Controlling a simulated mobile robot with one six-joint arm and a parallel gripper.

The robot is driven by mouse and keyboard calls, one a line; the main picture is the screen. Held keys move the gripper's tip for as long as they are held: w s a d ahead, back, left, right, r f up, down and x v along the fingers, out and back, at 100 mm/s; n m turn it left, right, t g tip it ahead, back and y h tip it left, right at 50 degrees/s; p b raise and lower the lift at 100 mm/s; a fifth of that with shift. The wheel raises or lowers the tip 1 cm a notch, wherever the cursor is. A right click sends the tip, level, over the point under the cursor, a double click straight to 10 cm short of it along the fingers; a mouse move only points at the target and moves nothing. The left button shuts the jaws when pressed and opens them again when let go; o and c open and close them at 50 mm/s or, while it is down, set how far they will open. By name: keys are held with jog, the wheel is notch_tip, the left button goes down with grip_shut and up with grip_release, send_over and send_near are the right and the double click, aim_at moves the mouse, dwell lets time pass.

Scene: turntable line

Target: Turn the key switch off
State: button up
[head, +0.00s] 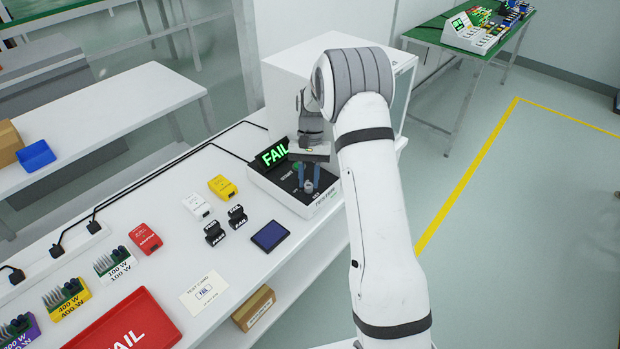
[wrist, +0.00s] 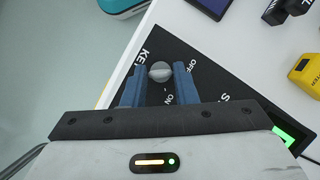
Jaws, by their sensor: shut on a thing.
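The tester (head: 325,203) is a white box with a black top at the far end of the white bench. Its green-lit display (head: 273,154) reads FAIL. The key switch (wrist: 160,71) is a round grey knob on the black panel, with OFF printed to its upper right and ON to its lower right in the wrist view. My gripper (wrist: 160,75) points down at the panel, its two blue fingers shut on the knob, one on each side. In the head view my gripper (head: 309,182) is over the tester's front part. Which label the knob points to is not clear.
A yellow block (head: 222,187), a white block (head: 196,205), black blocks (head: 214,233) and a dark blue pad (head: 269,236) lie left of the tester. A red FAIL tray (head: 125,325) is nearer. A white cabinet (head: 290,75) stands behind. Black cables run along the bench.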

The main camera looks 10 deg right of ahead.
jog(key=shift+w+r+n+h, duration=0.2)
jog(key=shift+n+h, duration=0.1)
jog(key=shift+n, duration=0.6)
jog(key=o, duration=1)
jog(key=shift+s+f, duration=0.1)
jog(key=shift+f, duration=0.05)
jog(key=b+v, duration=0.1)
jog(key=v, duration=0.7)
